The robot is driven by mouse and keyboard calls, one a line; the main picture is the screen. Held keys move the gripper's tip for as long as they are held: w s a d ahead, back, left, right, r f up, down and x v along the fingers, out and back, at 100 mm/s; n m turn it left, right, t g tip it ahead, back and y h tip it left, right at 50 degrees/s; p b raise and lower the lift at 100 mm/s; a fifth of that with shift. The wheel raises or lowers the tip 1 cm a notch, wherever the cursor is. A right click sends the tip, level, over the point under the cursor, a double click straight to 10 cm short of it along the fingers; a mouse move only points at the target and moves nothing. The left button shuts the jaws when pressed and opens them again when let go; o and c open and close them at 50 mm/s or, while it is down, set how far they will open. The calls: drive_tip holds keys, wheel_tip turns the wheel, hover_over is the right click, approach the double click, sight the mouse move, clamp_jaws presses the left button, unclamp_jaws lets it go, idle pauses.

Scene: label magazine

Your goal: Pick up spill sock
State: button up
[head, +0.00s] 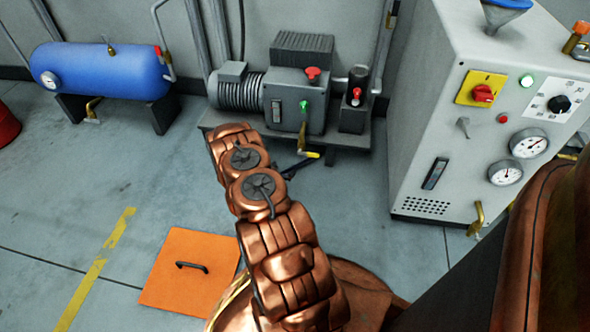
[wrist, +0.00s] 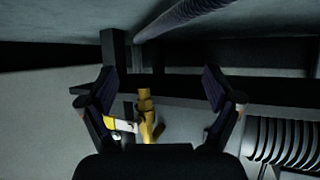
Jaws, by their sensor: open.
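A long grey ribbed tube (wrist: 185,16), which looks like the spill sock, lies across the top of the wrist view on a grey floor-like surface. Its left end stops near a dark post, and its right end runs out of the frame. I cannot make it out in the head view, where my arm covers that area. My gripper (wrist: 160,80) is open, its two dark fingers wide apart with nothing between them. The tube shows beyond the fingertips, apart from them. In the head view the gripper is mostly hidden behind my arm, by the machine stand.
A yellow valve (wrist: 147,115) and the motor's ribs (wrist: 280,140) show near my fingers. The motor unit (head: 295,95) stands on a low stand. A blue tank (head: 100,70) is at left, a control cabinet (head: 430,150) at right. An orange plate (head: 185,270) lies on open floor.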

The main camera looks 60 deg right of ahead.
sight(294, 163)
drive_tip(key=shift+b+x, duration=0.35)
drive_tip(key=shift+x, duration=0.55)
drive_tip(key=shift+b+x, duration=1.9)
drive_tip(key=shift+x, duration=1.1)
drive_tip(key=shift+d+r, duration=0.1)
drive_tip(key=shift+r, duration=0.1)
drive_tip(key=c, duration=1.6)
drive_tip(key=shift+o, duration=0.2)
drive_tip(key=shift+r, duration=0.1)
